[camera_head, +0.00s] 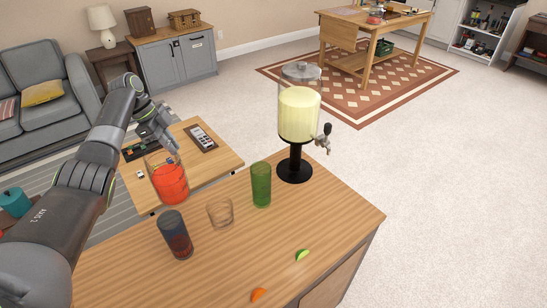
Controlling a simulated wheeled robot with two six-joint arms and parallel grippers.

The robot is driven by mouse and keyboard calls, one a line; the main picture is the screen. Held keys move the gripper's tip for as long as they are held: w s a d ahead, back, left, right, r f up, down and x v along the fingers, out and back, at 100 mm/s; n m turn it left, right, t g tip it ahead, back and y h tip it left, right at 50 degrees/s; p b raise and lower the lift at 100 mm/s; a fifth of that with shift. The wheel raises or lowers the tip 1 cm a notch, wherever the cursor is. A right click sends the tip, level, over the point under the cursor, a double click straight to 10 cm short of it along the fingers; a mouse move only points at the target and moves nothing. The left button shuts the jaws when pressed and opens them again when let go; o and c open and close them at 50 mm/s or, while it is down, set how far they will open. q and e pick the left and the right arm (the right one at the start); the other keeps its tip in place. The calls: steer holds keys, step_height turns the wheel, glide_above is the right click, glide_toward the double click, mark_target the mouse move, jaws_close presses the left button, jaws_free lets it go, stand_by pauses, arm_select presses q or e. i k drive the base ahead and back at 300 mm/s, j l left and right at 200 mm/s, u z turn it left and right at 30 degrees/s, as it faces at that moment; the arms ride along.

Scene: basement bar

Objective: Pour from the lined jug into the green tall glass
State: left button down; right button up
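The lined jug (171,183) is clear and holds red-orange liquid. It hangs slightly tilted near the counter's back left edge, apparently held in the air. My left gripper (168,146) is at the jug's upper rear side and appears shut on it; the exact finger contact is small and partly hidden. The green tall glass (261,185) stands upright on the wooden counter, to the right of the jug and apart from it. I cannot see any liquid in it. My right gripper is not in view.
On the wooden counter (335,215), a short clear tumbler (220,212) and a dark glass (175,236) stand left of the green glass. A drink dispenser (299,115) stands behind it on the right. A lime wedge (302,255) and an orange wedge (259,295) lie in front.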

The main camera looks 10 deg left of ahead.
mark_target(261, 171)
steer(key=i+l, duration=0.2)
steer(key=i+l+u, duration=0.15)
steer(key=l, duration=0.3)
steer(key=i+l, duration=0.25)
steer(key=i+l+u, duration=0.1)
steer(key=l, duration=0.3)
steer(key=i, duration=0.1)
